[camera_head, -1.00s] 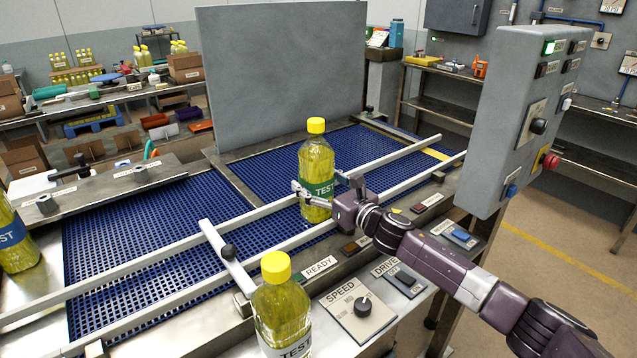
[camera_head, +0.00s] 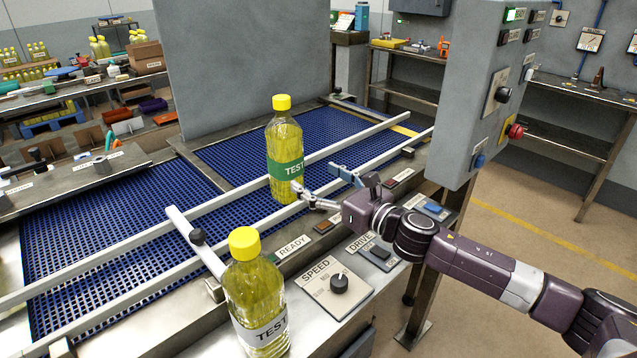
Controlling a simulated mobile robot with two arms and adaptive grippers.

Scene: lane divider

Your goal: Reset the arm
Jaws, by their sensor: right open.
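My right arm comes in from the lower right. Its gripper (camera_head: 318,180) is open, with its fingers spread and nothing between them. It is just right of the green-labelled TEST bottle (camera_head: 285,160), which has a yellow cap and stands upright between the guide rails on the blue conveyor. One fingertip is close to the bottle's lower right side; I cannot tell whether it touches. A second TEST bottle (camera_head: 257,300), with a white label, stands upright in front by the control plates. My left gripper is not in view.
The blue conveyor belt (camera_head: 100,235) has metal rails and a diverter bar (camera_head: 195,240). A speed knob (camera_head: 339,283) and a drive switch (camera_head: 380,252) lie below my right arm. A grey control box (camera_head: 480,100) stands at right. A tall grey panel (camera_head: 245,60) stands behind the belt.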

